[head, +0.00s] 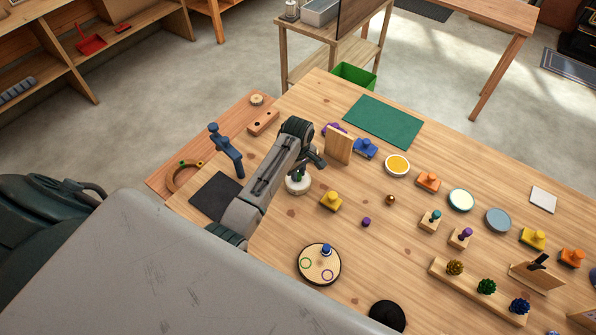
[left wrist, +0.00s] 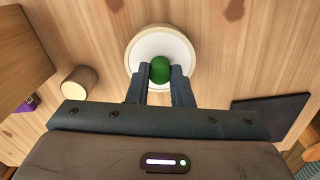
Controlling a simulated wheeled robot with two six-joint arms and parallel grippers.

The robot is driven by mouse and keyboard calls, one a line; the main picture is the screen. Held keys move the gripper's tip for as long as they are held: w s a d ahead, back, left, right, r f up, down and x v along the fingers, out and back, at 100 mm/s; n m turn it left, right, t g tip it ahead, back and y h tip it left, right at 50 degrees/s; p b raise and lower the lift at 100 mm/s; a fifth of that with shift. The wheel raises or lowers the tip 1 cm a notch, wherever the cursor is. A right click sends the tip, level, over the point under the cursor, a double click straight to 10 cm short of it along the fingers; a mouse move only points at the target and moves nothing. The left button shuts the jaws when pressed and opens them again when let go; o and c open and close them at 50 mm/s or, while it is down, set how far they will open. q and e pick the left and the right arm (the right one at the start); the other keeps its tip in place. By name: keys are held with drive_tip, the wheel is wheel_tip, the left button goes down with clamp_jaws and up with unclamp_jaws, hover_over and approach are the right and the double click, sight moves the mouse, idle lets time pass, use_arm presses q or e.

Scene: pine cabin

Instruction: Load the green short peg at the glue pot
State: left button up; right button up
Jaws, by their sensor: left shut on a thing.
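The green short peg (left wrist: 160,69) shows from above as a round green knob in the left wrist view. My left gripper (left wrist: 160,76) is shut on it; in the head view this gripper (head: 299,171) hides the peg. The glue pot (left wrist: 150,45) is a round white pot with a pale rim, directly under the peg in the left wrist view. In the head view the pot (head: 298,187) stands just below the gripper's fingers. I cannot tell whether the peg touches the pot. My right gripper is not in view.
A round board (head: 312,275) holds a blue peg (head: 326,250) beside green and purple rings. A wooden block (head: 339,146) and a yellow piece (head: 331,201) stand close to the pot. A dark mat (head: 215,196) lies left. A green mat (head: 383,121) at the back is clear.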

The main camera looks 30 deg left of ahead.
use_arm(q)
drive_tip(key=shift+f, duration=0.2)
idle(1.4)
drive_tip(key=shift+r, duration=3.5)
